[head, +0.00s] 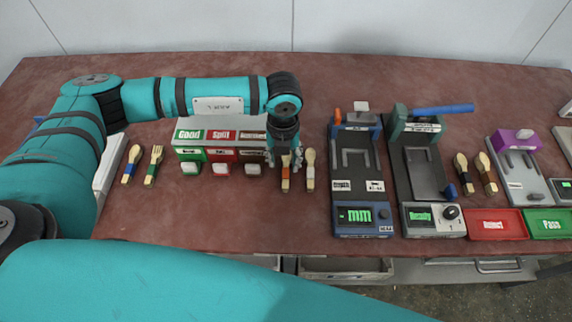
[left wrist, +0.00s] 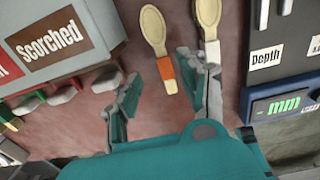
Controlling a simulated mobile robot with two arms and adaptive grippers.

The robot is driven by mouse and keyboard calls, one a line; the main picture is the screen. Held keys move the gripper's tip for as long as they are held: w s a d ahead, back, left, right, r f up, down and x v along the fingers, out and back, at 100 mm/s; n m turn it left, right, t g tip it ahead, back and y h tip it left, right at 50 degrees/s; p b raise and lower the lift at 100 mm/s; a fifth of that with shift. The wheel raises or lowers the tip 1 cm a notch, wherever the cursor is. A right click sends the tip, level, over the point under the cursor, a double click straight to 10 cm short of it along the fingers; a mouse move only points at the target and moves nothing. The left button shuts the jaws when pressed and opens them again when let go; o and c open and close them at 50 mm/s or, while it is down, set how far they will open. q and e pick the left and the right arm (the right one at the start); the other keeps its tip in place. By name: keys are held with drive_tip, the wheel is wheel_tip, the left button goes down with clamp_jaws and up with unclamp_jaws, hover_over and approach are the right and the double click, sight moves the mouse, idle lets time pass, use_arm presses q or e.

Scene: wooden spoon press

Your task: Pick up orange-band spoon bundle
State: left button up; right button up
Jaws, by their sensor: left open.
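The orange-band spoon bundle (head: 286,183) lies on the table just right of the bin box. In the left wrist view the orange-band spoon bundle (left wrist: 153,28) points its pale bowl away from me, with the orange band nearest my fingers. My left gripper (head: 284,158) is above it, pointing down, and partly hides it in the head view. In the left wrist view my left gripper (left wrist: 164,88) is open, with one finger to each side of the bundle's handle end and nothing held. My right gripper is not in view.
A white-band spoon bundle (head: 310,172) lies close on the right; the right finger is near it. The box with Good, Split and Scorched labels (head: 220,123) stands left. A depth gauge (head: 361,210) stands right.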

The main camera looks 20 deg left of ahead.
sight(286, 168)
use_arm(q)
drive_tip(key=f, duration=0.1)
drive_tip(key=f+p, duration=0.1)
drive_tip(key=f, duration=0.1)
drive_tip(key=shift+w+d+f, duration=0.2)
drive_tip(key=shift+w+f, duration=0.05)
drive_tip(key=shift+f, duration=0.6)
clamp_jaws()
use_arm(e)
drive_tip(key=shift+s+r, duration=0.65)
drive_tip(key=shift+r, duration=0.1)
